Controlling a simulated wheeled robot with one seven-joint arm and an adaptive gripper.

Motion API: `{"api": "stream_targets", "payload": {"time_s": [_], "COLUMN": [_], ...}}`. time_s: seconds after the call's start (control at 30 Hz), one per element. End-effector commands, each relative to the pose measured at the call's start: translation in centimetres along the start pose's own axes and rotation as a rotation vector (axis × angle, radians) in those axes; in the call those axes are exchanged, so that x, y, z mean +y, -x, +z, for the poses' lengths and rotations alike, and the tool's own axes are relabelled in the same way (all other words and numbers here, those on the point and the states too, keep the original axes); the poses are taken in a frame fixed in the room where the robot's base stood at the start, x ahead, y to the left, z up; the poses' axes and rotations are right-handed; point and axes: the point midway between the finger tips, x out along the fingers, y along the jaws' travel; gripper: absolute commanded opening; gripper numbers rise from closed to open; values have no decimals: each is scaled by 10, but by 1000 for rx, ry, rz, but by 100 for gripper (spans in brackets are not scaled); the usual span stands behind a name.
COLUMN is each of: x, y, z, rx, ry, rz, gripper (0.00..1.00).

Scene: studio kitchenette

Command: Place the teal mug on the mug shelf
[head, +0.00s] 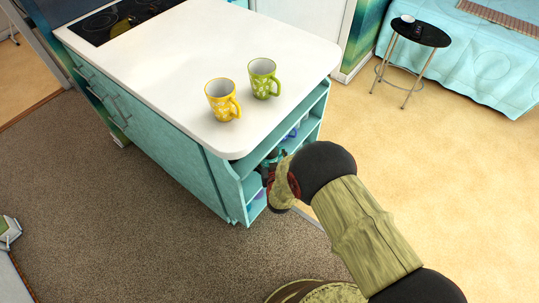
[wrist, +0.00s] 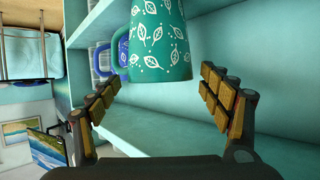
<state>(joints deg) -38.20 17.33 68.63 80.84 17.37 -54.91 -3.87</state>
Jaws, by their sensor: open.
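The teal mug (wrist: 160,38) with white leaf prints shows large at the top middle of the wrist view, beyond my fingertips and partly cut off by the frame. It stands inside the teal open shelving (wrist: 200,125) at the counter's end. My gripper (wrist: 160,80) is open, with one finger to each side of the mug and no clear contact. In the head view my gripper (head: 272,170) reaches into the end shelving (head: 238,192); my wrist hides much of it, and I cannot clearly make out the teal mug there.
A blue mug (wrist: 123,50) sits close behind the teal one. A yellow mug (head: 222,101) and a green mug (head: 263,78) stand on the white countertop (head: 160,60). Shelf boards and side walls close in around my gripper.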

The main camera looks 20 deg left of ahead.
Motion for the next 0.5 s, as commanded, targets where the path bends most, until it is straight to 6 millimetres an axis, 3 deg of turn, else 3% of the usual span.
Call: {"api": "stream_targets", "payload": {"time_s": [0.33, 0.5], "x": [0, 0], "y": [1, 26], "z": [-4, -5], "rx": [2, -1], "ry": [0, 1], "rz": [0, -1], "gripper": [79, 79]}}
